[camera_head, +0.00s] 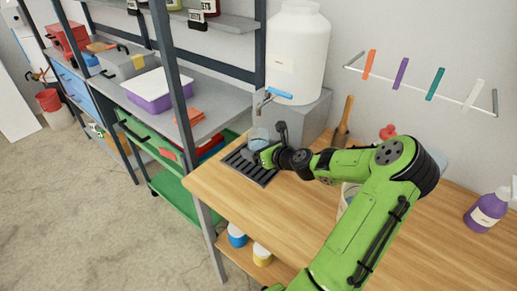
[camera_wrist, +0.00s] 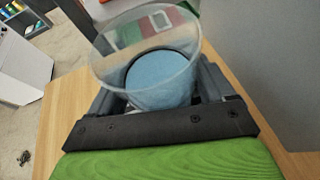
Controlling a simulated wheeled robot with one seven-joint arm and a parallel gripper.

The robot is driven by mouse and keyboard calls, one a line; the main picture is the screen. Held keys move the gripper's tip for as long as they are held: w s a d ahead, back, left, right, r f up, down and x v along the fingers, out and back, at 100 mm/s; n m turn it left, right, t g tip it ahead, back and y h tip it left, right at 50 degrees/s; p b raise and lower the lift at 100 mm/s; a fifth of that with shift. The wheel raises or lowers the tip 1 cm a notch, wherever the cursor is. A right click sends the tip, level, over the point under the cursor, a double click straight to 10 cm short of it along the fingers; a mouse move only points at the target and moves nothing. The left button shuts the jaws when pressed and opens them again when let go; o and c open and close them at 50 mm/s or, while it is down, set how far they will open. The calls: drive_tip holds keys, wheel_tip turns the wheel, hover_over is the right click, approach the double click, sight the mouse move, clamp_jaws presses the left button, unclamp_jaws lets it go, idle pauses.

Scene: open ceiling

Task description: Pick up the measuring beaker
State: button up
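The measuring beaker (camera_head: 257,137) is a clear round cup with something blue inside. It stands out at the back left of the wooden table, over the dark slatted drip tray (camera_head: 247,166) and below the blue tap. In the wrist view the beaker (camera_wrist: 160,78) fills the middle, its open rim toward the camera. My gripper (camera_wrist: 162,95) has a dark finger on each side of the beaker. The beaker hides the fingertips, so I cannot tell whether they press on it. In the head view my gripper (camera_head: 266,151) partly hides the beaker. Whether its base touches the tray is hidden.
A large white dispenser (camera_head: 297,50) with a blue tap (camera_head: 276,93) stands on a grey block (camera_head: 304,117) right behind. A wooden-handled tool (camera_head: 344,118) and a purple bottle (camera_head: 487,211) are to the right. A metal shelf post (camera_head: 180,90) rises at the left. The table's front left is clear.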

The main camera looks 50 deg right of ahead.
sight(252, 138)
drive_tip(key=c, duration=0.8)
drive_tip(key=shift+c, duration=0.3)
drive_tip(key=shift+r, duration=0.15)
drive_tip(key=shift+r+p, duration=1.05)
drive_tip(key=shift+r, duration=0.65)
drive_tip(key=a, duration=0.4)
drive_tip(key=a+p, duration=0.1)
drive_tip(key=a, duration=0.4)
drive_tip(key=s+a, duration=0.1)
drive_tip(key=a, duration=0.3)
drive_tip(key=shift+s+a+f, duration=0.1)
drive_tip(key=shift+a, duration=0.05)
drive_tip(key=shift+a+f+b, duration=0.15)
drive_tip(key=shift+b, duration=0.7)
drive_tip(key=a+b, duration=0.2)
drive_tip(key=b, duration=0.1)
drive_tip(key=shift+s+f, duration=0.1)
drive_tip(key=shift+a+r+b, duration=0.2)
drive_tip(key=shift+a+b, duration=0.15)
drive_tip(key=shift+b, duration=0.55)
drive_tip(key=shift+s+a+b, duration=0.1)
drive_tip(key=shift+a+b, duration=0.7)
drive_tip(key=shift+b, duration=0.15)
